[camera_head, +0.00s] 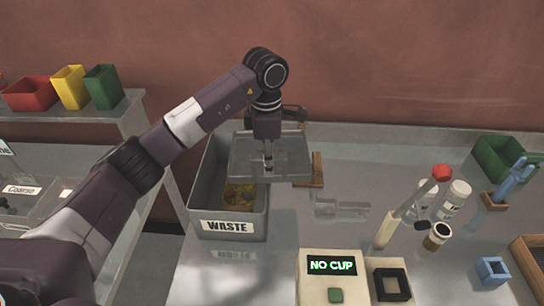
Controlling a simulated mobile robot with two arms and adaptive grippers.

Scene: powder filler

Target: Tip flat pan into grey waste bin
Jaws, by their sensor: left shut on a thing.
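The grey waste bin (201,190) stands left of the middle in the head view, with a WASTE label on its front and yellowish-brown material low inside. My left gripper (268,157) points down and is shut on the flat pan (297,168), a shallow, grey, see-through tray. The pan is over the right part of the bin and reaches past the bin's right rim. It looks about level. I cannot make out any contents in it. My right gripper is out of view.
A wooden stand (317,172) is just right of the pan. A NO CUP device (330,277) is at the front. White bottles (455,197), a red-topped tool (408,208) and a green bin (495,157) are right. Coloured bins (70,87) sit on the left shelf.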

